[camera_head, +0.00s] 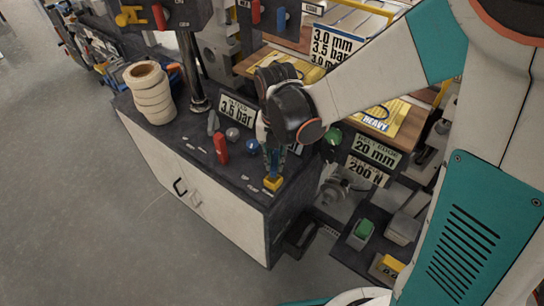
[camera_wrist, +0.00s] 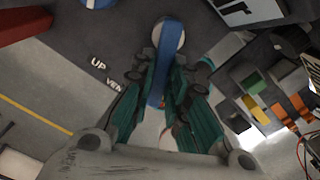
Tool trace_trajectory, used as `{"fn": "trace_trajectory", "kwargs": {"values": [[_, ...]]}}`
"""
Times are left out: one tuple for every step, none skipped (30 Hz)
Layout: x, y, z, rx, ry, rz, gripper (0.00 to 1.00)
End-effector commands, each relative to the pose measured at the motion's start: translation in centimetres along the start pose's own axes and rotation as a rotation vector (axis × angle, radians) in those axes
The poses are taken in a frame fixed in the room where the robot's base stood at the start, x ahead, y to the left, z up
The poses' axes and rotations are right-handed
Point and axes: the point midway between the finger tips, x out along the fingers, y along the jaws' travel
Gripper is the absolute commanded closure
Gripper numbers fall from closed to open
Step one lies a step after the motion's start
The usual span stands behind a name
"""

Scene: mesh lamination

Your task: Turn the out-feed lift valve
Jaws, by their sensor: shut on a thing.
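The lift valve's blue lever (camera_wrist: 170,60) runs between my gripper's fingers (camera_wrist: 163,95) in the wrist view, and they are closed on it. A round pale metal hub shows behind its upper end. Labels reading "UP" (camera_wrist: 98,63) and a partly hidden "VEN" lie left of the lever. In the head view my gripper (camera_head: 273,155) points down at the right front of the dark cabinet top (camera_head: 190,137). The blue lever is mostly hidden there by the fingers. A yellow block (camera_head: 272,183) sits just below the fingertips.
A stack of cream rolls (camera_head: 150,92) is at the cabinet's left end. A "3.5 bar" sign (camera_head: 236,112) stands behind. A green button (camera_head: 364,229) is at the lower right.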

Motion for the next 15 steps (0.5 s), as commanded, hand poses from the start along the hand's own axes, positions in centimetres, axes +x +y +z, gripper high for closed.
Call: {"fn": "trace_trajectory", "kwargs": {"values": [[0.06, -0.18, -0.01, -0.028, 0.0, 0.0, 1.0], [0.06, -0.26, -0.01, -0.047, 0.0, 0.0, 1.0], [0.06, -0.34, 0.0, -0.07, 0.0, 0.0, 1.0], [0.06, -0.4, 0.0, -0.086, 0.0, 0.0, 1.0], [0.06, -0.46, 0.01, -0.101, 0.0, 0.0, 1.0], [0.06, -0.52, 0.01, -0.119, 0.0, 0.0, 1.0], [0.06, -0.57, 0.02, -0.132, 0.0, -0.001, 1.0], [0.06, -0.6, 0.02, -0.143, 0.0, -0.001, 1.0], [0.06, -0.65, 0.03, -0.156, 0.0, -0.001, 1.0], [0.06, -0.68, 0.03, -0.165, 0.0, -0.001, 1.0], [0.06, -0.71, 0.03, -0.172, 0.0, -0.001, 1.0], [0.06, -0.73, 0.04, -0.182, 0.0, -0.001, 1.0], [0.06, -0.75, 0.04, -0.188, 0.0, -0.001, 1.0], [0.06, -0.77, 0.04, -0.192, 0.0, -0.001, 1.0], [0.06, -0.78, 0.04, -0.197, 0.0, -0.001, 1.0]]}}
